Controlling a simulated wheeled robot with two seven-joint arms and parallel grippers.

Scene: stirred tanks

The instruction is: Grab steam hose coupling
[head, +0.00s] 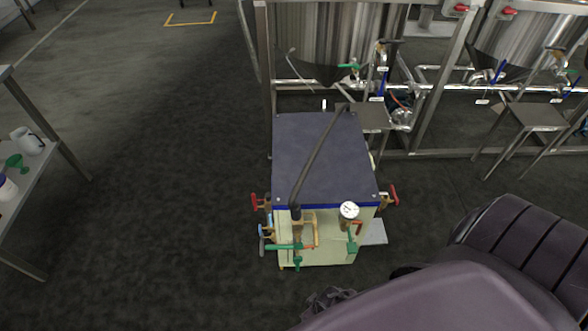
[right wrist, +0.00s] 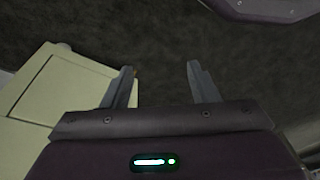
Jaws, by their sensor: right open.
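A cart-like unit with a dark blue-grey top (head: 320,150) and a pale cream body (head: 325,250) stands on the floor in the head view. A dark bar or hose (head: 318,158) runs slantwise over its top to brass fittings (head: 297,225) at the front. I cannot tell which fitting is the steam hose coupling. My right gripper (right wrist: 161,68) is open and empty in the right wrist view, over dark floor. The cream body (right wrist: 75,85) is beside its left finger there. In the head view, my right arm covers the lower right. My left gripper is not in view.
A pressure gauge (head: 349,210), green valve handle (head: 287,246) and red handles (head: 255,202) stick out from the unit. Steel tanks (head: 330,40) on a frame stand behind. A bench (head: 35,165) is at the left. The floor between bench and unit is clear.

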